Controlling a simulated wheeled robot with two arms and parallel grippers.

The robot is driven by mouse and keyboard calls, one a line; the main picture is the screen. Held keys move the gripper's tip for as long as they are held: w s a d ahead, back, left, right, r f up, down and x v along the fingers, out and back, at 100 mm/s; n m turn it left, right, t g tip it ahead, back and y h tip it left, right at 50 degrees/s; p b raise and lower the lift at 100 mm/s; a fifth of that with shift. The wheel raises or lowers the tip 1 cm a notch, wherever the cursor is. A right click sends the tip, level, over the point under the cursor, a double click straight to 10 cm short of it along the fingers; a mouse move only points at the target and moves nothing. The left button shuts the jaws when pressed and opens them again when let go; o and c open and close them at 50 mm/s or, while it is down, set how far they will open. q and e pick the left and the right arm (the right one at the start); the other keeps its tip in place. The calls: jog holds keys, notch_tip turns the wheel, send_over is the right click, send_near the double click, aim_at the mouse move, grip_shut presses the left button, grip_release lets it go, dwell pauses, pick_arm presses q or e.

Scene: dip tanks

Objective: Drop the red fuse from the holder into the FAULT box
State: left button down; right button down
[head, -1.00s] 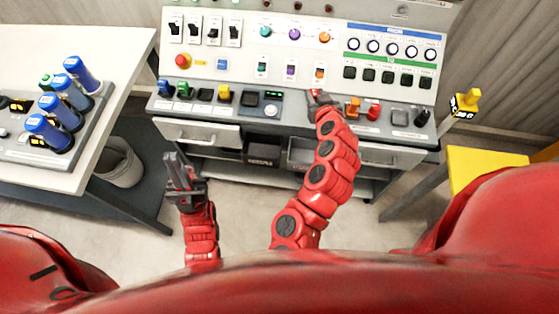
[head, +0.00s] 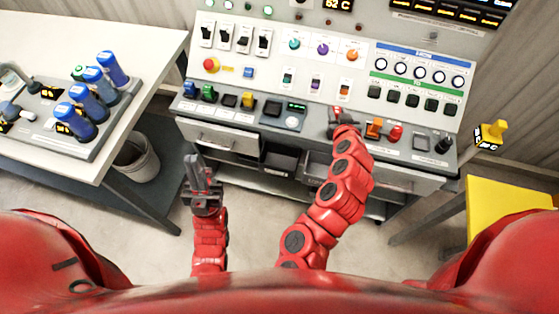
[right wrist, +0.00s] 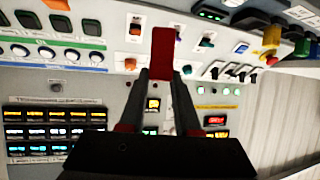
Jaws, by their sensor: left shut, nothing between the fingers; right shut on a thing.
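My right gripper (right wrist: 160,85) is shut on the red fuse (right wrist: 163,50), a flat red block held upright between its fingertips in the right wrist view. The fuse holder cannot be told apart. My left gripper (head: 195,168) is shut and empty, in front of the left drawer. A dark bin (head: 283,160) and a greyer bin (head: 318,167) sit below the ledge; I cannot read which is the FAULT box.
The console ledge (head: 232,115) carries several coloured switches, and a red knob (head: 395,132) stands right of the orange block. A table (head: 140,55) with blue-capped cylinders is at left, a waste bin (head: 137,160) beneath it. A yellow stool (head: 510,215) is at right.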

jog(key=s+a+f+b, duration=0.1)
jog(key=a+f+b, duration=0.2)
jog(key=a+f, duration=0.4)
jog(key=s+a+f+b, duration=0.1)
jog(key=a+f+b, duration=0.3)
jog(key=a+f, duration=0.3)
notch_tip(320, 180, down, 5)
jog(key=shift+a+r, duration=0.1)
jog(key=shift+a, duration=0.15)
jog(key=c, duration=0.5)
grip_release()
jog(key=shift+c, duration=0.2)
